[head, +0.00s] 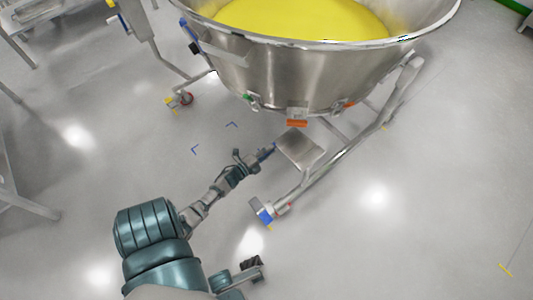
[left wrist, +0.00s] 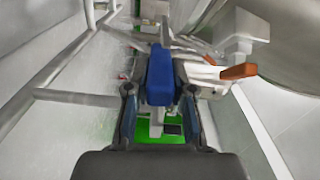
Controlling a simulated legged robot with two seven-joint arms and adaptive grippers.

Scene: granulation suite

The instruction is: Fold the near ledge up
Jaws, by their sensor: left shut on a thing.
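The near ledge (head: 301,150) is a small grey metal plate low at the near side of the steel bowl, above the frame's leg. My left gripper (head: 265,153) is at the plate's left edge in the head view, shut on a blue handle. In the left wrist view the blue handle (left wrist: 160,76) stands between the two dark fingers of the left gripper (left wrist: 161,104). How the handle joins the ledge is hard to see. A dark end piece, probably my right gripper (head: 250,266), shows at the bottom; its fingers are unclear.
The large steel bowl (head: 300,75) holds yellow powder (head: 300,15) and stands on a tubular frame (head: 340,155). An orange tab (head: 297,123) sits under its rim; it also shows in the wrist view (left wrist: 238,71). A blue-marked caster (head: 265,215) is nearby. Floor at right is clear.

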